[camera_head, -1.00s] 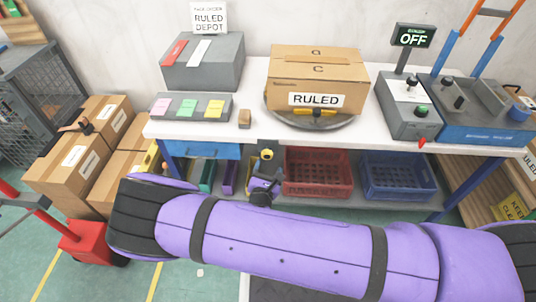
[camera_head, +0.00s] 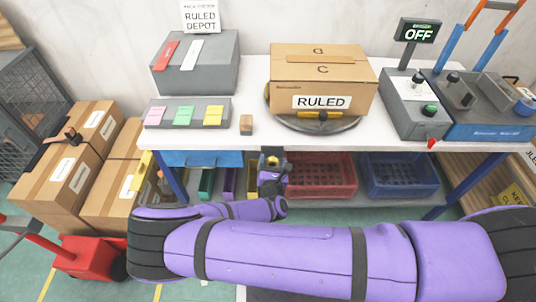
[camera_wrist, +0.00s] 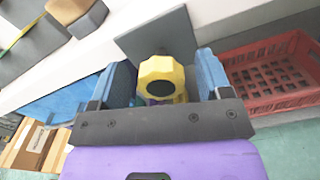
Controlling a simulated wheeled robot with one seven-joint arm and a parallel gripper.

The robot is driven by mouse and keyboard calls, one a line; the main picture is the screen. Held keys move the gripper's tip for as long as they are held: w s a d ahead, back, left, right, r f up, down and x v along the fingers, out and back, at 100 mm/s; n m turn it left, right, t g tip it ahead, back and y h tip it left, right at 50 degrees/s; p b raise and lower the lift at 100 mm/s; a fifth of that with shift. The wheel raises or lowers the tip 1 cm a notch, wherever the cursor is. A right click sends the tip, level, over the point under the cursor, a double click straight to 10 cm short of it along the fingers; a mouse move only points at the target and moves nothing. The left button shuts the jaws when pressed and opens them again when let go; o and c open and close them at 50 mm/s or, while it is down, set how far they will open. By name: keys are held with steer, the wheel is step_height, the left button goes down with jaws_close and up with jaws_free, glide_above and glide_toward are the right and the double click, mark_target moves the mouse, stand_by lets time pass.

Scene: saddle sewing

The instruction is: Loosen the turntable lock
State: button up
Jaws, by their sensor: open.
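A yellow faceted knob with a dark centre (camera_wrist: 161,77) sits before a dark grey plate (camera_wrist: 163,42) at the table's front edge; I take it for the turntable lock. In the head view the knob (camera_head: 272,160) is mostly hidden by my gripper (camera_head: 272,172). In the wrist view my gripper (camera_wrist: 162,68) is open, with one blue finger on each side of the knob. I cannot tell whether either finger touches it. The turntable (camera_head: 345,124) carries a cardboard box labelled RULED (camera_head: 322,70).
A red crate (camera_head: 322,176) and a blue crate (camera_head: 398,176) stand under the white tabletop (camera_head: 262,83). A small tan block (camera_head: 246,124) lies left of the turntable. A control box (camera_head: 415,110) with an OFF sign (camera_head: 418,33) stands at right. Cartons (camera_head: 65,175) are stacked at left.

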steer(key=shift+w, duration=0.4)
steer(key=shift+c, duration=0.2)
steer(key=c, duration=0.9)
